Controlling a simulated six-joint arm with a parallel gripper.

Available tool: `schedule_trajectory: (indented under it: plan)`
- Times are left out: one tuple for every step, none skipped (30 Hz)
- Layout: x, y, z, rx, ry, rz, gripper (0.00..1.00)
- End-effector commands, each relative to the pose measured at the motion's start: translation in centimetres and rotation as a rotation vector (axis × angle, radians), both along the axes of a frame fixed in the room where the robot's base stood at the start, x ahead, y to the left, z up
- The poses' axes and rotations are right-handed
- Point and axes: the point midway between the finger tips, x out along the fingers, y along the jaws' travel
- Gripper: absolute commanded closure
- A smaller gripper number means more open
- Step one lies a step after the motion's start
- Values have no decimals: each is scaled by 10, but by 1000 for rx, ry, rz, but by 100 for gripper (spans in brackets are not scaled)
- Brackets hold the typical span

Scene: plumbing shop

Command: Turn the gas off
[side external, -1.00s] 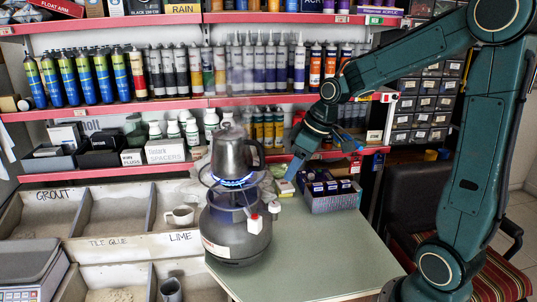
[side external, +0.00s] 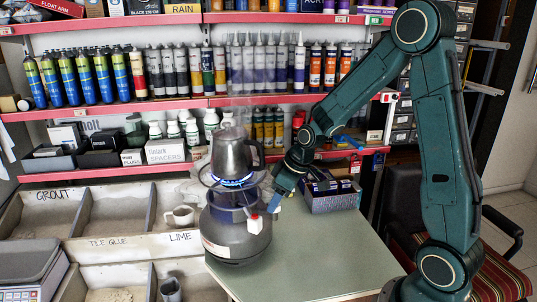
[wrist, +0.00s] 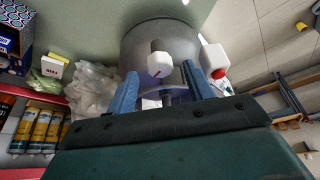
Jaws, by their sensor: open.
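A grey gas bottle (side external: 236,240) stands on the bench with a burner on top, where a blue flame (side external: 232,182) burns under a metal jug (side external: 232,157). In the wrist view, a white knob (wrist: 159,60) with a red mark is on the bottle's side, between my blue fingers in the picture. A white block with a red part (wrist: 212,58) sits beside it; it also shows in the side view (side external: 254,224). My gripper (side external: 273,205) is open at the bottle's right side, and hides the knob there. Contact with the knob cannot be told.
A blue-and-white patterned box (side external: 333,203) of cartons stands right behind my gripper. A crumpled clear bag (wrist: 92,88) lies by the bottle. A white mug (side external: 181,216) is to the left. The front of the green bench top (side external: 320,262) is clear.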

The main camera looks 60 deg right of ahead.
Motion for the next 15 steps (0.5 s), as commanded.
schedule_trajectory:
  plan:
    - [1,0,-4,1,1,0,48]
    - [2,1,-6,0,1,0,48]
    - [3,1,-8,0,2,0,48]
    - [3,1,-9,0,1,0,48]
    - [4,1,-10,0,1,0,48]
    - [4,1,-11,-1,0,0,48]
    - [5,1,-12,-1,0,0,48]
    - [5,1,-12,-1,0,0,48]
    - [5,1,-13,-1,0,0,48]
    - [5,1,-13,-1,0,0,48]
    - [5,1,-13,-1,0,0,48]
    - [5,1,-13,-1,0,0,48]
    - [5,1,-13,-1,-1,0,48]
    - [5,1,-13,-1,-1,0,48]
    - [5,1,-13,-1,0,0,48]
